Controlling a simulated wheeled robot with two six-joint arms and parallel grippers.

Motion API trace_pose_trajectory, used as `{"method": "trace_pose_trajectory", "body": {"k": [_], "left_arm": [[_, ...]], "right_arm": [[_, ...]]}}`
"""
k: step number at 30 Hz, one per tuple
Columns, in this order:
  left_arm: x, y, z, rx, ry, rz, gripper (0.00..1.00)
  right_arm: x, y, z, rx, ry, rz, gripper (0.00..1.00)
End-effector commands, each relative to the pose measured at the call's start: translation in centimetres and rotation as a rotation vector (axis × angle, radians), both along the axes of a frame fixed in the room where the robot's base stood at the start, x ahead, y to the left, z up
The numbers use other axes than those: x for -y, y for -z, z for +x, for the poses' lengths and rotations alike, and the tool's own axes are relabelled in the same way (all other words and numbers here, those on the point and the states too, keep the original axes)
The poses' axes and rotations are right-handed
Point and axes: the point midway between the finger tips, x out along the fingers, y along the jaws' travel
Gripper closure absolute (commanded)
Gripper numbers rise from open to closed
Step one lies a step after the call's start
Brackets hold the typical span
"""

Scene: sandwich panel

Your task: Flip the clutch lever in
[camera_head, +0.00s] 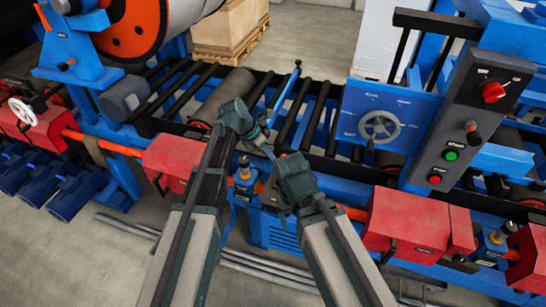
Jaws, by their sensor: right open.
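A long blue lever (285,94) with a dark knob at its top rises over the black rollers near the middle of the head view; its lower end is hidden near my grippers. I cannot read a clutch label, so I cannot be sure it is the clutch lever. My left gripper (243,122) is just left of the blue lever's lower part, and its fingers are too unclear to judge. My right gripper (284,162) is open, below the lever's lower end and close to the left one. Contact with the lever cannot be made out.
A dark control panel (458,118) with a red knob, green button and small orange lever stands at the right. Red boxes (172,161) line the front rail. A carton (228,22) on a pallet stands behind.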

Motion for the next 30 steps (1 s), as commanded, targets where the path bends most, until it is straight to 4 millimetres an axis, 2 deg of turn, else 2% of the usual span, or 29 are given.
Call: {"method": "trace_pose_trajectory", "body": {"k": [6, 18, 24, 30], "left_arm": [[-3.3, -2.6, -1.3, 0.000, 0.001, 0.000, 1.00], [-5.8, -8.6, 0.7, 0.001, 0.003, -0.001, 1.00], [-6.6, -10.2, 1.1, 0.000, 0.005, 0.000, 1.00], [-7.0, -10.7, 1.3, 0.000, 0.005, 0.000, 1.00]], "right_arm": [[0.0, -2.6, 0.0, 0.000, -0.001, 0.000, 0.26], [0.0, -8.6, 0.0, 0.000, 0.004, 0.001, 0.26], [0.0, -10.2, 0.0, 0.000, 0.009, 0.002, 0.26], [0.0, -10.7, 0.0, 0.001, 0.011, 0.002, 0.26]]}}
